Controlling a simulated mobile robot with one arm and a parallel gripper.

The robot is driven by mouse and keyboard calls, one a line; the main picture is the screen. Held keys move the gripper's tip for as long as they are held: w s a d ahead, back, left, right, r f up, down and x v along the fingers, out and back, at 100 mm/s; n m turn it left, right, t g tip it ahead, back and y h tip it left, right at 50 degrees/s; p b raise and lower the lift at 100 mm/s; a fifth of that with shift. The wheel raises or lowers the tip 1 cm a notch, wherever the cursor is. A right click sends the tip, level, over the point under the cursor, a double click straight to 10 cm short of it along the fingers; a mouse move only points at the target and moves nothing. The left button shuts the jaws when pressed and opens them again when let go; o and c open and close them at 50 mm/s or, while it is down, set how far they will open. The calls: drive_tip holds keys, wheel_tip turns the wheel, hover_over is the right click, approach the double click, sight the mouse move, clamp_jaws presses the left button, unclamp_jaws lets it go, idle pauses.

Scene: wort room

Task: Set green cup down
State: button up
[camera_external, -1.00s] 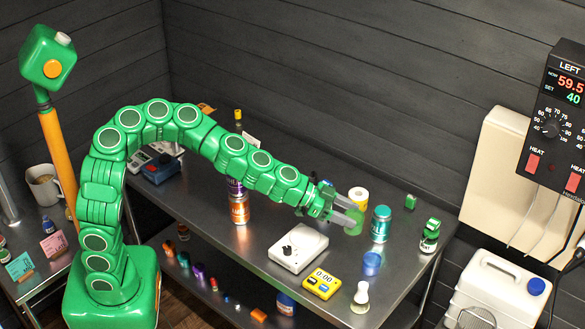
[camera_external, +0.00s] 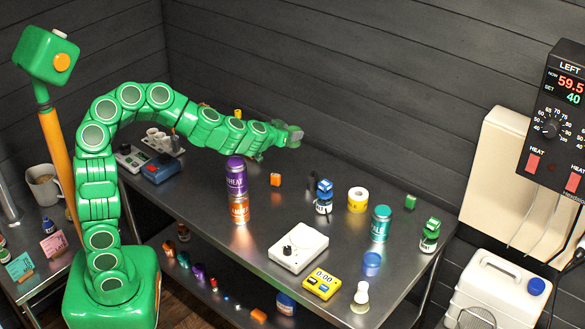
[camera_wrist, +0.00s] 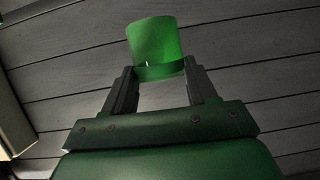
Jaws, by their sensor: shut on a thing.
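The green cup (camera_wrist: 153,38) is a translucent green cylinder between my two dark fingers in the wrist view. In the outside view my gripper (camera_external: 293,135) is raised above the far part of the steel table (camera_external: 300,215), close in the picture to the back wall. The cup is too small and too much covered by the fingers to make out clearly there.
A purple can (camera_external: 236,175) stands above an orange can (camera_external: 240,209). A white scale (camera_external: 298,247), yellow timer (camera_external: 321,283), teal can (camera_external: 380,223), tape roll (camera_external: 357,200), blue cup (camera_external: 372,263) and blue-capped bottle (camera_external: 324,198) stand on the table. Bare table lies left of the scale.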

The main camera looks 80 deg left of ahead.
drive_tip(key=s+a+f+n+g+y, duration=0.1)
drive_tip(key=s+a+f+n+g, duration=0.25)
drive_tip(key=s, duration=0.65)
drive_tip(key=s+a+n+g+y, duration=0.1)
drive_tip(key=s+a+n+g, duration=0.25)
drive_tip(key=s+a, duration=0.45)
drive_tip(key=s+a+f+n+g+y, duration=0.1)
drive_tip(key=s+a+n+g, duration=0.25)
drive_tip(key=s, duration=0.75)
drive_tip(key=shift+g, duration=0.25)
drive_tip(key=shift+w+a+f, duration=1.25)
drive_tip(key=shift+a+f, duration=0.45)
drive_tip(key=shift+a, duration=0.25)
drive_tip(key=shift+w+a+f, duration=1.3)
drive_tip(key=shift+a+f, duration=0.4)
drive_tip(key=shift+a, duration=0.3)
drive_tip(key=shift+w+a+f, duration=1.25)
drive_tip(key=shift+a+f, duration=0.45)
drive_tip(key=shift+a, duration=0.25)
drive_tip(key=shift+f, duration=1.5)
drive_tip(key=o, duration=0.8)
drive_tip(key=shift+f, duration=0.1)
